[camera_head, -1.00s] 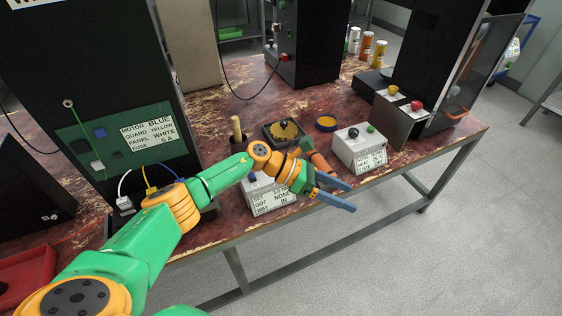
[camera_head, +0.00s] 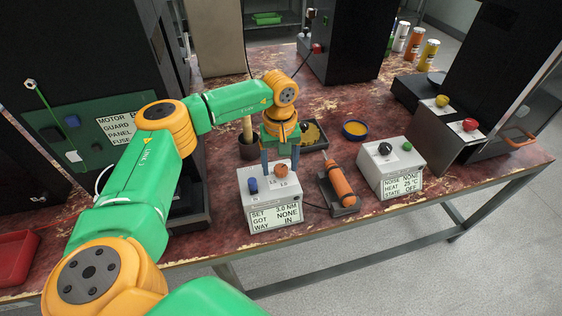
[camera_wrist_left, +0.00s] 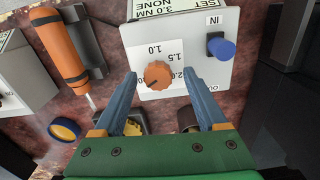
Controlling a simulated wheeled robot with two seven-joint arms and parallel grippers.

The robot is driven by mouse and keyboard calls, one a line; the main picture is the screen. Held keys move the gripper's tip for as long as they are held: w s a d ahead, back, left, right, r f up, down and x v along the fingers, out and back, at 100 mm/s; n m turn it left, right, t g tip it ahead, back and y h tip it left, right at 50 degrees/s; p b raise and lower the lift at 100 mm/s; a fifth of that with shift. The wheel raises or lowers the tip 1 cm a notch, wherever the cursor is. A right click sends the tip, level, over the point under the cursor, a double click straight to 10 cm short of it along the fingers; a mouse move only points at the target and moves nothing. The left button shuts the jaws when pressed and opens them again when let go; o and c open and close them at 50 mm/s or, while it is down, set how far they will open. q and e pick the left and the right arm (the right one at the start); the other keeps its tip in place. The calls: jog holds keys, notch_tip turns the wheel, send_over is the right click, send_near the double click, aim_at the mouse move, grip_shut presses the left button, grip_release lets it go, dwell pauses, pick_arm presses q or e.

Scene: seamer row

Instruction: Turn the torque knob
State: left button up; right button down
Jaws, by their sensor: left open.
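The torque knob is a small orange dial (camera_head: 281,169) on top of a light grey box (camera_head: 262,196). The box's front label reads SET 3.0 NM, GOT NONE, WAY IN. In the left wrist view the knob (camera_wrist_left: 158,74) sits by a printed scale with 1.0, 1.5 and 2.0. A blue knob (camera_wrist_left: 221,47) marked IN stands on the same box; it also shows in the head view (camera_head: 253,186). My left gripper (camera_head: 279,160) points down over the box, open. In the left wrist view its fingertips (camera_wrist_left: 160,82) are on either side of the orange knob, with gaps visible.
An orange screwdriver (camera_head: 340,182) lies in a dark cradle just right of the box. A second grey box (camera_head: 395,170) with black and green knobs stands further right.

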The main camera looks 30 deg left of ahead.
pick_arm(q)
jog(key=shift+w+f, duration=0.1)
jog(key=shift+w, duration=0.15)
jog(key=shift+s, duration=0.15)
jog(key=c, duration=0.7)
grip_shut()
pick_arm(e)
jog(key=shift+w, duration=0.4)
